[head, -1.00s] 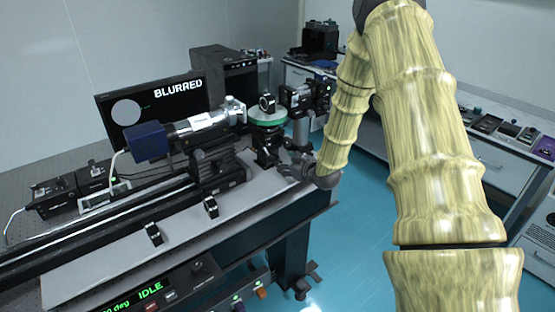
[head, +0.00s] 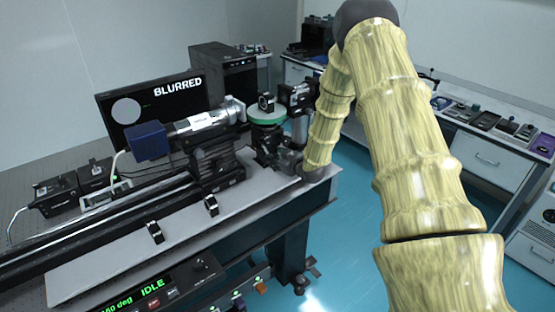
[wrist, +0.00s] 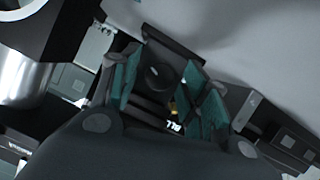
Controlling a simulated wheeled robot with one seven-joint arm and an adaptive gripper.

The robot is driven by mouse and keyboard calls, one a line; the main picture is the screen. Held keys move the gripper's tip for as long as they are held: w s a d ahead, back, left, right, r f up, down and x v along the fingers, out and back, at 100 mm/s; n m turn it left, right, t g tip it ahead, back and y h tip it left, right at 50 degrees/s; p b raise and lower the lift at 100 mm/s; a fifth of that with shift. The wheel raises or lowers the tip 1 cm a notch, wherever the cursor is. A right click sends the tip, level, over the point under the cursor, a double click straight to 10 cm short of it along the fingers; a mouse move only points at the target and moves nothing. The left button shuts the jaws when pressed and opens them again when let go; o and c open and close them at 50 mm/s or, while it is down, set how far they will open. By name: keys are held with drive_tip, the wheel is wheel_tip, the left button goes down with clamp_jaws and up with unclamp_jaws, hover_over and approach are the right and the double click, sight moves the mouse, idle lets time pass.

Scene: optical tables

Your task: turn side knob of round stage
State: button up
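The round stage (head: 267,117) has a green rim and stands on a dark mount at the right end of the optical table. A small black-framed optic (head: 266,102) stands upright on it. My gripper (head: 285,160) is low beside the stage's mount, partly hidden by dark parts. In the wrist view, my gripper's teal finger pads (wrist: 163,90) stand apart on either side of a dark block with a round dark knob-like part (wrist: 160,77). Whether the pads touch it cannot be told.
A silver and blue camera tube (head: 200,122) sits on the rail left of the stage. The monitor (head: 150,105) behind reads BLURRED. A control panel (head: 160,292) at the table front reads IDLE. Side benches (head: 490,160) stand right, with clear blue floor between.

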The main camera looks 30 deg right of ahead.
drive_tip(key=c, duration=0.7)
drive_tip(key=shift+c, duration=0.2)
drive_tip(key=shift+d+m+y+b, duration=0.15)
drive_tip(key=shift+m+y+b, duration=0.5)
drive_tip(key=shift+m, duration=0.45)
drive_tip(key=shift+m+y, duration=0.65)
drive_tip(key=shift+m, duration=0.05)
drive_tip(key=o, duration=1)
drive_tip(key=shift+d, duration=0.1)
